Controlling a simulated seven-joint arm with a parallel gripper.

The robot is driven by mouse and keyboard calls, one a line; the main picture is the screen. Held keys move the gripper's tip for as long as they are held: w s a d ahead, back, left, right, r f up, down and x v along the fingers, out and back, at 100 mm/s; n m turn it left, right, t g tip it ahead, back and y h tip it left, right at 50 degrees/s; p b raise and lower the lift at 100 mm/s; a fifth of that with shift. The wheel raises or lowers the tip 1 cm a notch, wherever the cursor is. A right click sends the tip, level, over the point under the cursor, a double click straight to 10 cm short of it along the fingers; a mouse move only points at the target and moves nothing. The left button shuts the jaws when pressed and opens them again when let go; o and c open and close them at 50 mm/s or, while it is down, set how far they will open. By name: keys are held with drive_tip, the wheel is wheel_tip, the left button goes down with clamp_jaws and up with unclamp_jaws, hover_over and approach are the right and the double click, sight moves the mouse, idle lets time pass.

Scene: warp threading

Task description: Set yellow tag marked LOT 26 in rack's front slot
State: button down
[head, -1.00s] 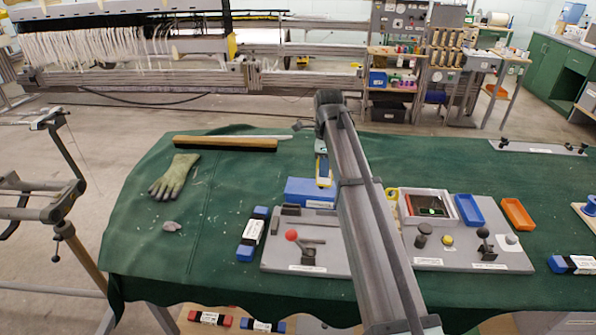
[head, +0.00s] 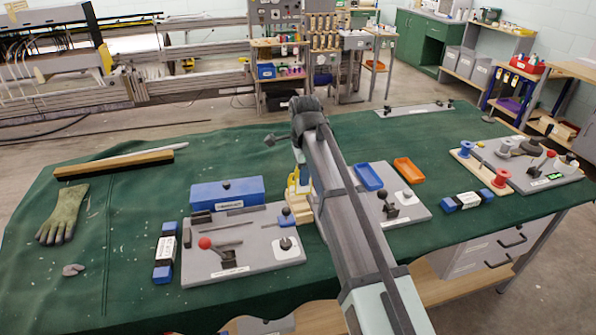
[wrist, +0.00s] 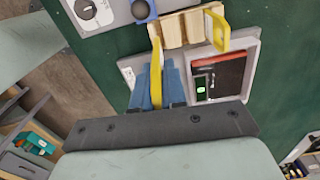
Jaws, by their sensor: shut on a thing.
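My gripper (wrist: 158,88) is shut on a yellow tag (wrist: 156,68), held upright between its blue fingers in the wrist view. I cannot read the tag's marking. The wooden rack (wrist: 172,32) with slots lies just beyond the tag. A second yellow tag (wrist: 220,42) stands at the rack's right end. The held tag's far edge is close to the rack's left part; I cannot tell whether they touch. In the head view, yellow shows below my wrist (head: 293,183), and my arm hides much of the rack.
A grey tray (wrist: 248,58) with a dark device is beside the rack. A blue box (head: 228,194) and a board with a red-knobbed lever (head: 205,243) stand left of my gripper. Blue (head: 368,177) and orange (head: 410,171) trays lie to the right.

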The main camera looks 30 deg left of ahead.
sight(303, 190)
drive_tip(key=shift+n, duration=0.4)
drive_tip(key=shift+f, duration=0.15)
drive_tip(key=shift+f, duration=2.75)
drive_tip(key=shift+f, duration=2.1)
idle(0.6)
drive_tip(key=c, duration=1.1)
unclamp_jaws()
drive_tip(key=shift+o, duration=0.4)
drive_tip(key=shift+o, duration=1.2)
